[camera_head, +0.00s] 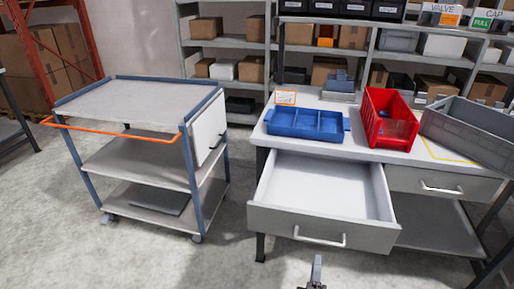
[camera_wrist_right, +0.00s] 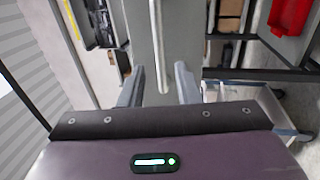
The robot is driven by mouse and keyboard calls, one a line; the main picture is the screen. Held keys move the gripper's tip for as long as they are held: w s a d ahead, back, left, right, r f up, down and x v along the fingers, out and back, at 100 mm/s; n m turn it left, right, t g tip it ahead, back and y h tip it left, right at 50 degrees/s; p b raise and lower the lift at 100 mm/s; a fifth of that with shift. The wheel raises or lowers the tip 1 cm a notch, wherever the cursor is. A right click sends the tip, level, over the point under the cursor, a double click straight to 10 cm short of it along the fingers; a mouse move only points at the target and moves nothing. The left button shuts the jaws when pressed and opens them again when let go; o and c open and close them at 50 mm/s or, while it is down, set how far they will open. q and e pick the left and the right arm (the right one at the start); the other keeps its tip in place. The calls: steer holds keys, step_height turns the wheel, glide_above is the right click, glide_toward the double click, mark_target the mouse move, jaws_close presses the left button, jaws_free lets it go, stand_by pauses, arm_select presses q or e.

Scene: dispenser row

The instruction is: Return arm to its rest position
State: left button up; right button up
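My right gripper (camera_head: 316,272) shows at the bottom edge of the head view, in front of the pulled-out drawer (camera_head: 325,185) and below its handle (camera_head: 320,239). In the right wrist view my right gripper (camera_wrist_right: 158,88) has its two fingers spread apart with nothing held between them. The drawer's grey front (camera_wrist_right: 140,30) and bar handle (camera_wrist_right: 160,45) lie ahead of the fingers there, with the handle apart from them. The drawer is open and empty. My left gripper is in neither view.
On the workbench (camera_head: 350,148) stand a blue divided tray (camera_head: 305,124), a red bin (camera_head: 389,118) and a grey crate (camera_head: 470,130). A second drawer (camera_head: 440,185) at right is shut. A cart (camera_head: 140,100) stands at left. Floor between cart and bench is clear.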

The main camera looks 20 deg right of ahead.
steer(key=s+a+f+m+g+y, duration=0.1)
steer(key=s+a+f+g+y, duration=0.15)
steer(key=f, duration=0.75)
steer(key=s+a+f+m+g+y, duration=0.1)
steer(key=s+f+m+g+y, duration=0.2)
steer(key=f, duration=0.6)
steer(key=s+a+f+g+y, duration=0.2)
steer(key=s+f+y, duration=0.15)
steer(key=f, duration=0.65)
steer(key=s+f+m+g, duration=0.1)
steer(key=s+f+g, duration=0.2)
steer(key=s, duration=0.5)
steer(key=s+f+m+g+y, duration=0.1)
steer(key=s+f+m+g, duration=0.1)
steer(key=s+f, duration=0.4)
steer(key=s+f+m+g, duration=0.2)
steer(key=s+f+g, duration=0.2)
steer(key=s, duration=0.6)
steer(key=shift+f, duration=0.15)
